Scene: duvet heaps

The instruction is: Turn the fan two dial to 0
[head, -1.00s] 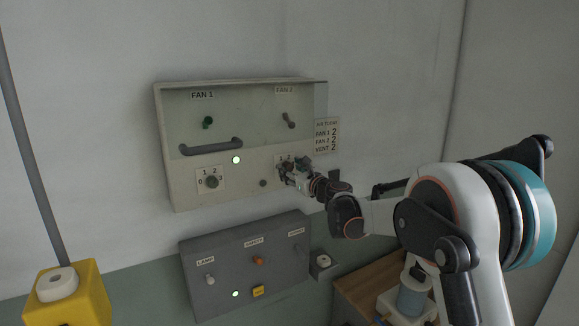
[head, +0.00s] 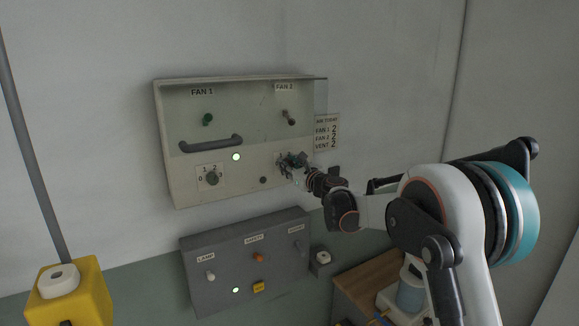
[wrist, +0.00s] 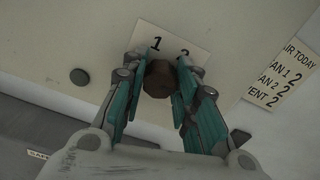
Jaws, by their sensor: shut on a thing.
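The fan two dial (wrist: 160,78) is a dark brown knob on a white plate in the wrist view, with a 1 and part of another numeral showing above it. My gripper (wrist: 160,84) has its two teal fingers closed on the dial's sides. In the head view my gripper (head: 289,163) is at the lower right of the pale panel (head: 178,190), below the FAN 2 label (head: 285,87), and covers the dial. The dial's pointer and the 0 mark cannot be made out.
The fan one dial (head: 212,179) is at the panel's lower left, near a grey handle (head: 211,144) and a lit lamp (head: 236,157). A notice (head: 327,132) hangs at the right edge. A grey switch box (head: 220,278) sits below. A yellow post (head: 75,300) stands at left.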

